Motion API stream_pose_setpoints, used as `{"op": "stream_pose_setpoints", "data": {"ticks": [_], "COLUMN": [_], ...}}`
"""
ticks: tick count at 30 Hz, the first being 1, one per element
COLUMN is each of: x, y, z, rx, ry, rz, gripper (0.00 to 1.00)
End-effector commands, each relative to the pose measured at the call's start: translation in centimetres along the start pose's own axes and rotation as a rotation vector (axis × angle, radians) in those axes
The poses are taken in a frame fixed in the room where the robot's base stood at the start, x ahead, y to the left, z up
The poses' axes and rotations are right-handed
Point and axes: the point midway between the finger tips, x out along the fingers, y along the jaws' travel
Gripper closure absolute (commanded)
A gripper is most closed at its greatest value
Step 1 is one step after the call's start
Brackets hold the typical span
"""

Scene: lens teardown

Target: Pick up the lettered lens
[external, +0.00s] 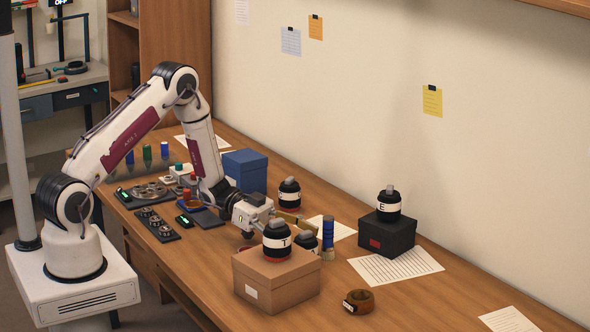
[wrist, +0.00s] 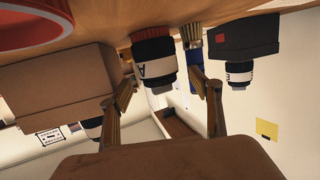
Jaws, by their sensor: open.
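Several black lenses with white bands stand about, some showing letters. The lens marked A (wrist: 155,68) is upside down in the wrist view, ahead of and between my fingers, apart from them as far as I can tell. In the external view that lens (external: 307,243) is partly hidden behind lens T (external: 277,241), which stands on a cardboard box (external: 265,285). Lens E (external: 388,204) stands on a black box (external: 387,236). Another lens (external: 289,193) stands near the blue box, its letter unreadable. My gripper (wrist: 162,82) is open and empty; it also shows in the external view (external: 293,222).
The cardboard box (wrist: 50,88) is close on the left there. A tape roll (external: 358,301) and paper sheets (external: 395,267) lie on the table. A blue box (external: 245,171) stands behind my arm.

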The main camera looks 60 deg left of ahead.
Motion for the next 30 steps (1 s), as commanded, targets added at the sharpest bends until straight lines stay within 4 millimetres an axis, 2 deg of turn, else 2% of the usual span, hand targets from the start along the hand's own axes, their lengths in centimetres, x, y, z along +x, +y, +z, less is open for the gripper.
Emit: {"op": "stream_pose_setpoints", "data": {"ticks": [5, 20, 21, 26, 27, 30], "x": [0.84, 0.85, 0.85, 0.84, 0.84, 0.83], "y": [0.03, 0.07, 0.06, 0.05, 0.05, 0.01], "z": [-0.02, -0.03, -0.03, -0.03, -0.03, -0.14], "rx": [0.000, -0.001, -0.001, -0.001, -0.001, 0.001], "ry": [0.000, 0.000, 0.000, 0.000, 0.000, 0.002], "rz": [0.000, 0.001, 0.001, 0.000, 0.000, 0.000], "gripper": [0.37, 0.37, 0.48, 0.90, 0.95, 0.95]}}
